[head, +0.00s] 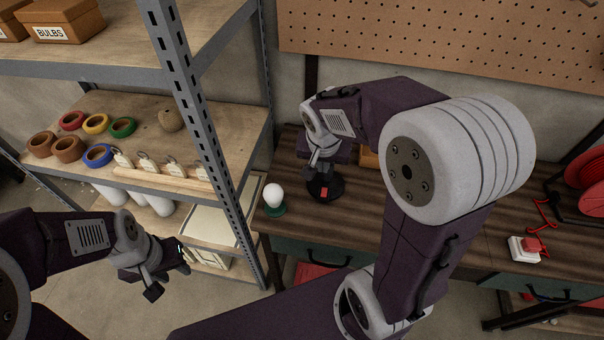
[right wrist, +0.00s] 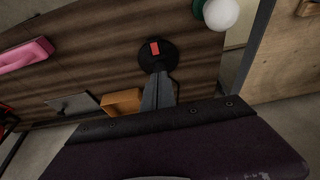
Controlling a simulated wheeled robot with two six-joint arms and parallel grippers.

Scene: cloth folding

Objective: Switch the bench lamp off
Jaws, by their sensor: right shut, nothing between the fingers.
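A round black base with a red switch (head: 324,191) on it stands on the wooden bench. The right wrist view shows the same red switch (right wrist: 155,47) on the black disc. I cannot tell whether this is the bench lamp's base; no lamp head is clear. My right gripper (head: 311,174) is shut and empty, its fingertips (right wrist: 158,75) close to the disc's edge beside the switch; contact is unclear. A white bulb (head: 273,193) in a green holder stands just left of the base; I cannot tell if it is lit. My left gripper (head: 169,276) is open and empty, away from the bench.
A metal shelf (head: 192,100) with coloured tape rolls and tags stands left of the bench. A white box with a red button (head: 524,248) and a red cable reel (head: 590,180) are at the right. An orange box (right wrist: 122,102) lies near my right gripper.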

